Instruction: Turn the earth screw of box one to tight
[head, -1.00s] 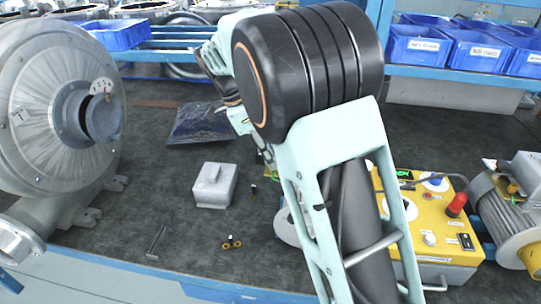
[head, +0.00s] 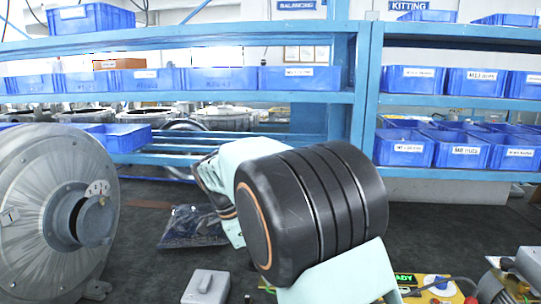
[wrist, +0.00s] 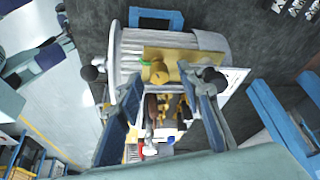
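In the wrist view, my gripper (wrist: 152,74) is open, its two fingers wide apart with dark tips and nothing held between them. Beyond and between the fingers is a finned grey motor (wrist: 205,40) with an open terminal area. A yellow plate (wrist: 185,57), a round brass-coloured part (wrist: 160,75) and a small green part (wrist: 143,64) show there. I cannot tell for sure which is the earth screw or how tight it is. In the head view, a motor (head: 520,264) shows partly at the right edge. My arm hides my gripper there, and no label for box one is readable.
A large grey blower (head: 40,215) stands at left. A grey box (head: 207,288) and a dark bag (head: 190,228) lie on the bench. A yellow control unit (head: 440,292) is at lower right. Blue shelves (head: 230,97) with blue bins cross the back.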

